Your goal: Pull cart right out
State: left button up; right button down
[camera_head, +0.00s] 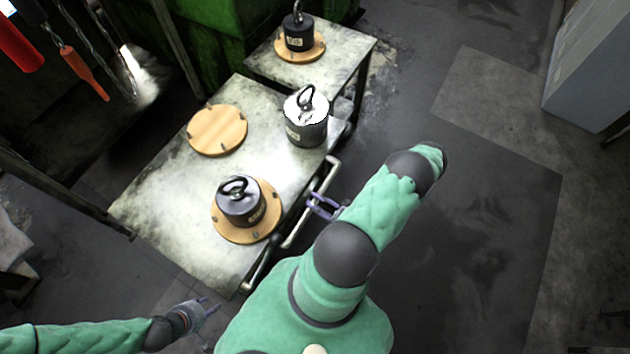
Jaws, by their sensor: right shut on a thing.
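The cart (165,195) has a worn grey metal top and stands left of my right arm. A pale tubular handle (331,172) runs along its right-hand edge. My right gripper (318,207) is at this handle and shut on it. My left gripper (208,306) is low in the picture, off the cart's near corner. Its fingers look apart and empty, and it touches nothing that I can see. The cart's wheels and underside are hidden.
On the cart are a dark weight (240,203) on a wooden disc, a bare wooden disc (217,131) and a light-topped weight (306,117). Another table (340,52) with a weight stands behind. Open floor (470,230) lies right, with a grey cabinet (592,65) beyond.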

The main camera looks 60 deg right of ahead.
jog(key=shift+r, duration=0.1)
jog(key=c, duration=0.9)
grip_release()
jog(key=v, duration=1.2)
jog(key=shift+d, duration=0.1)
